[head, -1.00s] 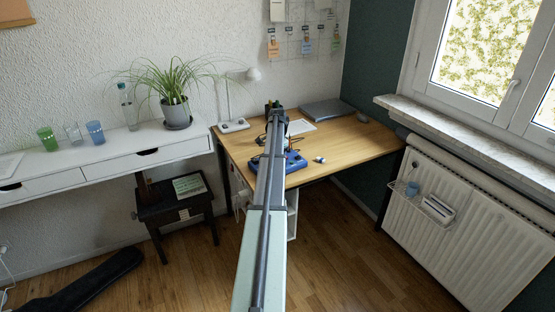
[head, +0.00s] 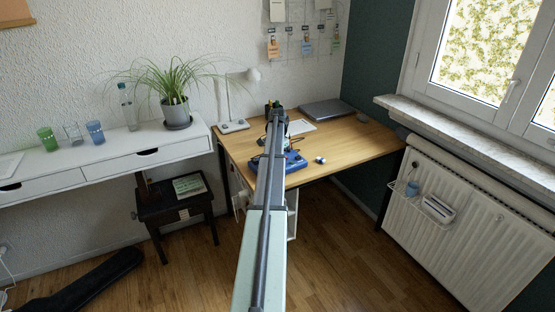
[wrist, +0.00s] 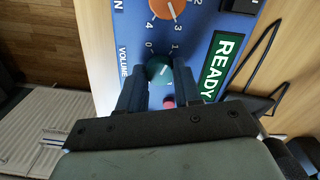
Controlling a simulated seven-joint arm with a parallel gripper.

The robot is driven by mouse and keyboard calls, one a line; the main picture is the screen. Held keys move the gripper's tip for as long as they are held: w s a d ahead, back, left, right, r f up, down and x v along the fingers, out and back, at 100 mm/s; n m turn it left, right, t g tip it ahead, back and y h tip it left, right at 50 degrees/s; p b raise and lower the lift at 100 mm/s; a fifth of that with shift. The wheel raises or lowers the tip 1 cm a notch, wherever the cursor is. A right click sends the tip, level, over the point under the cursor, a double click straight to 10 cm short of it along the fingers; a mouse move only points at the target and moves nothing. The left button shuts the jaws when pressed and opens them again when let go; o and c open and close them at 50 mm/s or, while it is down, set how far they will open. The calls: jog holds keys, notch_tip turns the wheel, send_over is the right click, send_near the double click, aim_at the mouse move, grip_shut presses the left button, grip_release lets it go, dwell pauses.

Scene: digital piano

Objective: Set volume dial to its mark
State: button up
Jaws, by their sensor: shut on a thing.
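The volume dial is a teal knob (wrist: 158,70) with a pale pointer line on its top. It sits on a blue box (wrist: 201,22) beside printed "VOLUME" lettering. My gripper (wrist: 156,86) has one finger on each side of the knob and is shut on it. The digits 0 and 1 show on the panel above the knob in the wrist view. A pink-red spot (wrist: 168,102) lies below the knob, partly hidden by the gripper; I cannot tell whether it is the mark. In the head view the blue box (head: 296,163) is partly hidden behind my arm.
An orange dial (wrist: 165,6) with its own digits lies above the teal knob. A green READY display (wrist: 222,66) is to its right. Dark cable runs beside the box. The wooden desk (head: 350,140) holds a laptop (head: 326,109) and a small white item (head: 320,160).

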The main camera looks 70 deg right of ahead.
jog(key=n, duration=1)
jog(key=shift+n, duration=0.3)
dwell(0.4)
jog(key=o, duration=1)
jog(key=shift+o, duration=0.2)
notch_tip(320, 180, up, 14)
jog(key=shift+f, duration=0.15)
